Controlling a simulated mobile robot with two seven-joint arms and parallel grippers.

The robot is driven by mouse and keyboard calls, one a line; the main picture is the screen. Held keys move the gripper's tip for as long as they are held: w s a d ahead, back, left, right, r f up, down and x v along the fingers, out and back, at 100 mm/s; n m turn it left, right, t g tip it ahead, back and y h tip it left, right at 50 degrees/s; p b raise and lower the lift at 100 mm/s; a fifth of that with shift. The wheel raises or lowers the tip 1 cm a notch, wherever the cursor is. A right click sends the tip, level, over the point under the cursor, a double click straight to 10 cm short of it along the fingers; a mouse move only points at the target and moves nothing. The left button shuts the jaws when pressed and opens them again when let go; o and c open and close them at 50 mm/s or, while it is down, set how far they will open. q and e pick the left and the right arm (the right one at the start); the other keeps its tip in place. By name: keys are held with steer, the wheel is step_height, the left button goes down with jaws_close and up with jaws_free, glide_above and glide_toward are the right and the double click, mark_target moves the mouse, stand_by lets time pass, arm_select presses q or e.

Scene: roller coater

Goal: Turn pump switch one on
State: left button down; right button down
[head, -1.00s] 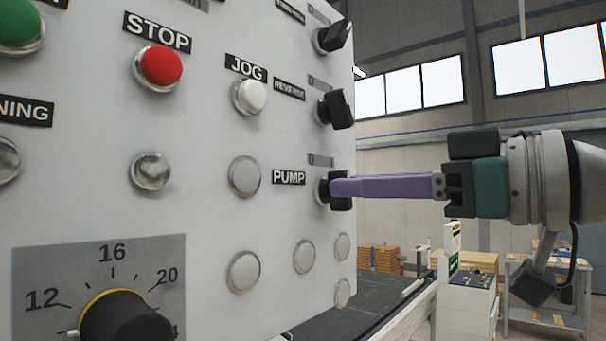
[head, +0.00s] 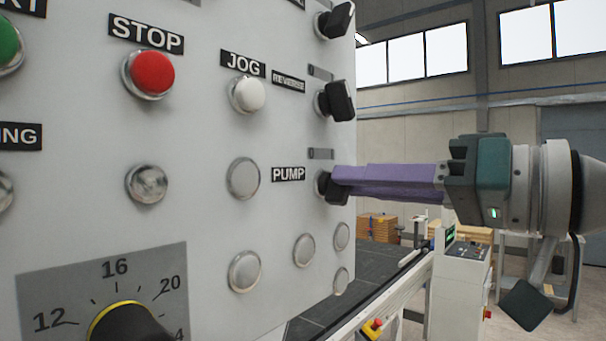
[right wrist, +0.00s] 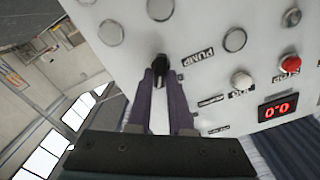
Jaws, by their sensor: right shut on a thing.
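The pump switch (head: 327,190) is a black rotary knob on the right side of the light grey control panel (head: 215,120), just right of the PUMP label (head: 288,174). My right gripper (head: 343,180), with purple fingers, reaches in from the right and is shut on this knob. In the right wrist view the knob (right wrist: 160,68) sits between the two fingertips (right wrist: 161,84), near the PUMP label. The fingers hide part of the knob in the head view, so its exact setting is hard to read. My left gripper is not in view.
Two more black knobs (head: 337,101) (head: 336,20) sit above the pump switch, close to my gripper. A red STOP button (head: 152,73) and a white JOG button (head: 247,94) are to the left. Below right is a machine with a dark bed (head: 378,256).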

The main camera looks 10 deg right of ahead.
steer(key=shift+f, duration=0.1)
stand_by(0.4)
steer(key=c, duration=0.8)
jaws_free()
steer(key=shift+p+v, duration=2.25)
steer(key=shift+v, duration=2.7)
